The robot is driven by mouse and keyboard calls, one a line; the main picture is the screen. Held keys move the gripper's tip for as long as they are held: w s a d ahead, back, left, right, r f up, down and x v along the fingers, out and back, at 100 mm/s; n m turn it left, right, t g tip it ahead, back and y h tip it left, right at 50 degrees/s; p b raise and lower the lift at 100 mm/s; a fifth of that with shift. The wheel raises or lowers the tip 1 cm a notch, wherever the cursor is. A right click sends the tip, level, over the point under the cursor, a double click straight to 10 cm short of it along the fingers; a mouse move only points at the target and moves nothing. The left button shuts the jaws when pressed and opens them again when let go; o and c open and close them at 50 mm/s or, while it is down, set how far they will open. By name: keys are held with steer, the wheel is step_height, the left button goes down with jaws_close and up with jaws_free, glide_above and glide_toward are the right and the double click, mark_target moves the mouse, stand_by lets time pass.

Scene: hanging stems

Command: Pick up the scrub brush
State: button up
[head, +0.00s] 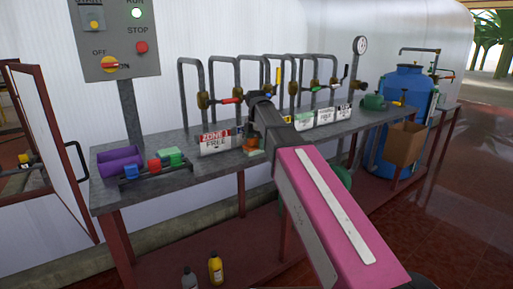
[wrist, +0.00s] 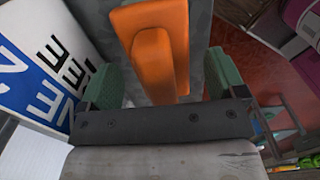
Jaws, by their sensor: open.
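The scrub brush, with an orange body and a raised orange handle, lies on the grey bench (head: 178,143). In the wrist view the brush (wrist: 155,45) stands large and lengthwise between the two green finger pads of my gripper (wrist: 163,85). Its near end is hidden behind the dark gripper body. A gap shows beside the brush, at least at the right pad. In the head view only a small orange part of the brush (head: 254,152) shows below my gripper (head: 255,140), which is over the bench. My gripper is open, and the fingers are around the brush without visible grip.
A white ZONE 1 FREE sign (head: 216,141) stands just left of my gripper, with more signs (head: 302,120) to the right. Pipes with valves (head: 205,98) rise behind. A cardboard box (head: 405,144) and blue barrel (head: 409,92) are at right.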

step_height(320, 180, down, 2)
steer(key=c, duration=1.1)
steer(key=shift+c, duration=0.2)
steer(key=shift+r, duration=0.5)
step_height(320, 180, up, 4)
steer(key=shift+s+a+f, duration=0.15)
steer(key=shift+f, duration=0.05)
steer(key=s+a+r, duration=0.6)
steer(key=s+a, duration=0.1)
steer(key=s, duration=0.1)
steer(key=shift+a+r, duration=0.2)
steer(key=shift+a, duration=0.1)
steer(key=shift+s, duration=0.1)
